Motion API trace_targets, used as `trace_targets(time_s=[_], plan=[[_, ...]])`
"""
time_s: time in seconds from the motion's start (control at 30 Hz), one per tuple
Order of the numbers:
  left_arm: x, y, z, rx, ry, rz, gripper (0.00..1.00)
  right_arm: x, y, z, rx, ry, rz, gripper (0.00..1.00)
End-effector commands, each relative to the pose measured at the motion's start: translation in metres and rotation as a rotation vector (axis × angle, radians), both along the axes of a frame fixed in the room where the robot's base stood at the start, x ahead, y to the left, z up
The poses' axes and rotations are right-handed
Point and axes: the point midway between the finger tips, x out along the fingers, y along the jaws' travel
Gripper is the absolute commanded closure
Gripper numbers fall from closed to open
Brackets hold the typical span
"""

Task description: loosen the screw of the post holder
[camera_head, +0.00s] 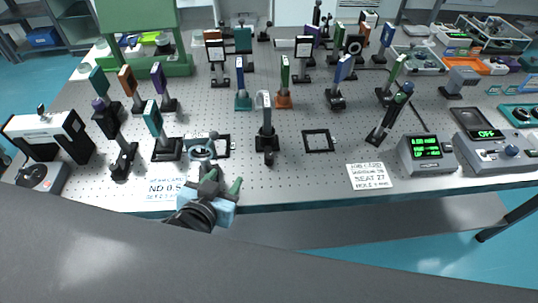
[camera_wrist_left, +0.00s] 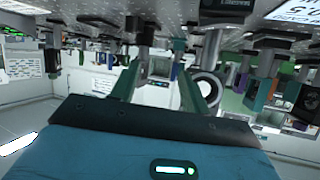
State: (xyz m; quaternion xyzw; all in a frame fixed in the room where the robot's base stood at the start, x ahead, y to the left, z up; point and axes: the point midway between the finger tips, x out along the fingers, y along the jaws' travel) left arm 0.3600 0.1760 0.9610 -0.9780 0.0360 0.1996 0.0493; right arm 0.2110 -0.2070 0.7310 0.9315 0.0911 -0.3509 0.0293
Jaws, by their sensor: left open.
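My left gripper (camera_head: 222,180) is at the front edge of the table, with its two green fingers apart and nothing between them. The fingers also show in the left wrist view (camera_wrist_left: 160,82), spread and empty. Just beyond the gripper stands a short grey-blue mount with a ring (camera_head: 200,148), next to a black square outline on the table. A black post holder with an upright plate (camera_head: 265,138) stands to its right. Several other posts stand around, and I cannot tell which holder is meant. No screw can be made out. My right gripper is not in view.
The perforated table (camera_head: 290,185) carries many posts with optics. A white ND label (camera_head: 165,190) lies left of the gripper, and a seat label (camera_head: 370,176) lies to the right. A grey box with a green display (camera_head: 427,152) stands front right. An empty black square outline (camera_head: 318,140) has bare table around it.

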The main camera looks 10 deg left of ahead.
Motion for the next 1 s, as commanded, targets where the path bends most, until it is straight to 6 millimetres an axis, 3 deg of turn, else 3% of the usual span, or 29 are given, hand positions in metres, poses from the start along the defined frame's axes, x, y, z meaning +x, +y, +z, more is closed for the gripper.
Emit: trace_targets(time_s=[0.1, 0.2, 0.53, 0.7, 1.0], plan=[[-0.033, 0.017, -0.042, 0.020, 0.199, 0.030, 0.54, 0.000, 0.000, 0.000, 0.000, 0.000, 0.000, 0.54], [-0.059, 0.027, -0.071, 0.034, 0.339, 0.034, 0.54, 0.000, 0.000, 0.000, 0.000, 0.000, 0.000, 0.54], [-0.141, 0.042, -0.151, 0.037, 0.651, -0.020, 0.54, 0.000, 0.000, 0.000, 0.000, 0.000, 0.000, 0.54], [-0.153, 0.041, -0.179, 0.020, 0.638, -0.050, 0.54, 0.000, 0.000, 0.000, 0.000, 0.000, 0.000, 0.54], [-0.152, 0.036, -0.212, -0.014, 0.502, -0.073, 0.54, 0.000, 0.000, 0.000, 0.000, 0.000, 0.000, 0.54]])
